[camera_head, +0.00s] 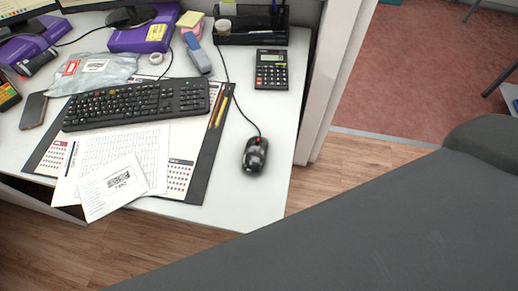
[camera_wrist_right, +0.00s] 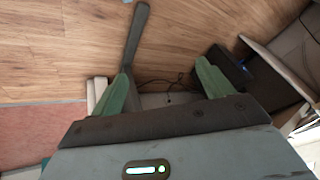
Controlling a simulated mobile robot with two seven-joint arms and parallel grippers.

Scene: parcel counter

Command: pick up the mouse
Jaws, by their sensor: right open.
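The black mouse (camera_head: 255,155) lies on the white desk near its front right corner, with its cable running back to the left. It has a small red spot on its far end. My right gripper (camera_wrist_right: 163,82) has green fingers and shows in the right wrist view. The fingers are spread apart with nothing between them. Wooden floor and some dark cables show beyond them. I cannot make out the mouse in that view. A large dark grey part of mine fills the lower right of the head view. My left gripper is not in view.
A calculator (camera_head: 271,69) lies behind the mouse. A black keyboard (camera_head: 136,103), papers (camera_head: 113,186) and pencils lie on a dark desk mat (camera_head: 214,150) left of it. A pale partition (camera_head: 335,75) borders the desk's right side. The desk surface around the mouse is clear.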

